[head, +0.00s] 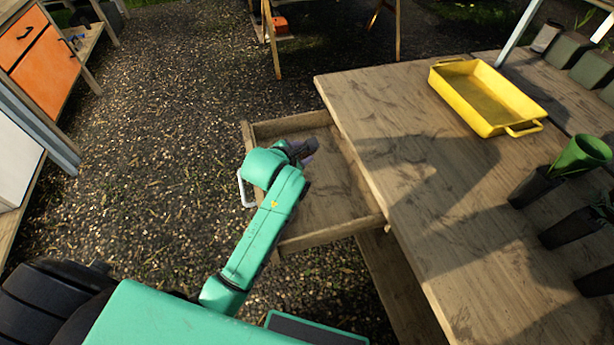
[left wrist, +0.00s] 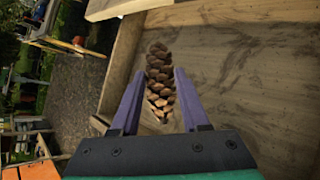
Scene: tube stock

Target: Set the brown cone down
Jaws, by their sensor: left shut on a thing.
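The brown cone (left wrist: 160,80) is a scaly pine cone, seen upright between the purple fingers of my left gripper (left wrist: 158,92) in the left wrist view. The gripper is shut on it. In the head view my left gripper (head: 303,152) is over the open wooden drawer (head: 335,195), near its back left side. The cone is hidden there behind my own wrist. The drawer floor is bare where it shows. I cannot tell whether the cone touches the drawer floor. My right gripper is in neither view.
The drawer pulls out from a wooden table (head: 415,190) at the right. A yellow tray (head: 490,97) stands on the tabletop, with dark pots (head: 535,187) and a green pot (head: 582,155) at its right. The middle of the tabletop is clear. An orange cabinet (head: 45,70) stands far left.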

